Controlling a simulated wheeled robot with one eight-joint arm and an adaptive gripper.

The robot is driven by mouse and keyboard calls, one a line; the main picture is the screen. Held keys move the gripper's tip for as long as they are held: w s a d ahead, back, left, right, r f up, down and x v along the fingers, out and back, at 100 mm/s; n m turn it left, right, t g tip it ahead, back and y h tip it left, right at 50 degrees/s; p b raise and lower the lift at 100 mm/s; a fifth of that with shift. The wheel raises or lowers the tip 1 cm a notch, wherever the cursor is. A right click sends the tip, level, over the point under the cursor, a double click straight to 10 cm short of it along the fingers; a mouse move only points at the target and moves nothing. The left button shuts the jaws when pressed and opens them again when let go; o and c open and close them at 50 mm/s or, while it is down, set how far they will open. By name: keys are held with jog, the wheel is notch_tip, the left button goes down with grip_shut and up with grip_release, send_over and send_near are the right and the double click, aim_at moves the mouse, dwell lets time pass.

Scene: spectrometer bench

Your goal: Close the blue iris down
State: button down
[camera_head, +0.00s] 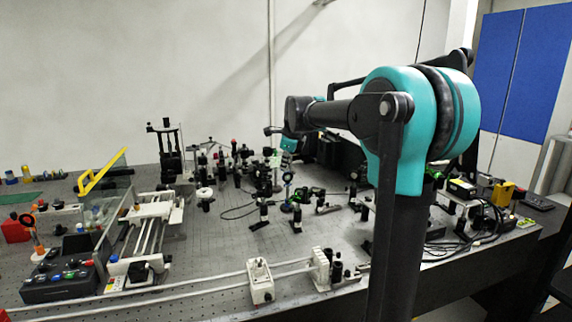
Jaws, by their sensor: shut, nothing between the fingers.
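The blue iris (287,178) is a small ring on a post with a blue base, standing on the optical bench near the middle of the head view. My gripper (285,161) hangs at the far end of my teal and black arm, pointing down just above the iris. It looks shut and empty. At this size I cannot tell whether the fingertips touch the iris or its lever. The iris's lever and opening are too small to make out.
Several black posts and mounts crowd the bench (190,265) behind and right of the iris. A white rail stage (150,225) and a clear panel with a yellow edge (103,170) stand at left. A white box (260,281) sits in front.

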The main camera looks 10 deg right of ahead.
jog(key=shift+r, duration=0.15)
jog(key=shift+r, duration=0.65)
